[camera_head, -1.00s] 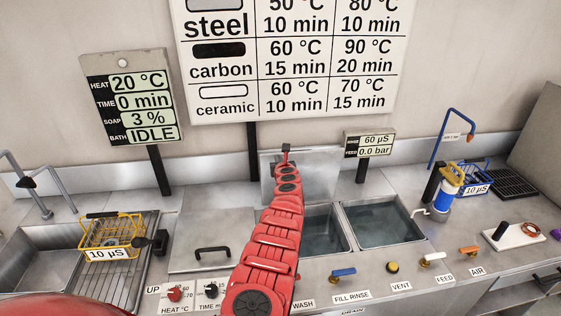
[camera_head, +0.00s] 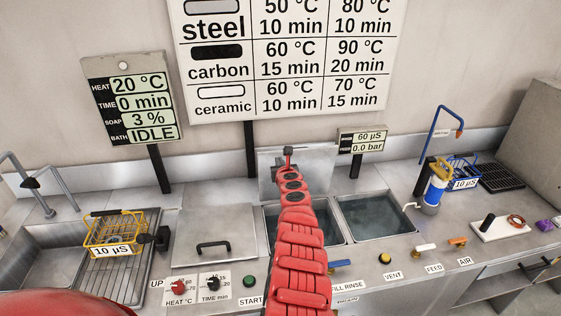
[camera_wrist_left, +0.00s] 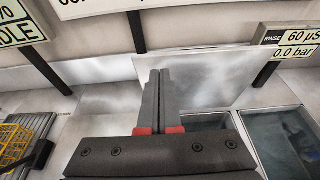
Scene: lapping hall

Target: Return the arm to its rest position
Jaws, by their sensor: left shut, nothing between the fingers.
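My left arm is red and reaches up the middle of the head view, over the basins. Its gripper (camera_head: 288,151) is at the far end, in front of the upright metal lid (camera_head: 315,165) behind the basins. In the left wrist view the two dark fingers (camera_wrist_left: 159,100) lie together, shut and empty, with red pads at their base. The gripper touches nothing that I can see. My right gripper does not show; a red rounded part at the lower left of the head view is my own body.
A yellow wire basket (camera_head: 112,232) sits on the left drainer. A closed lid with a black handle (camera_head: 213,246) lies beside the arm. Two water basins (camera_head: 375,217) are open. A blue filter (camera_head: 436,190) and a blue basket (camera_head: 462,172) stand right. Knobs line the front edge.

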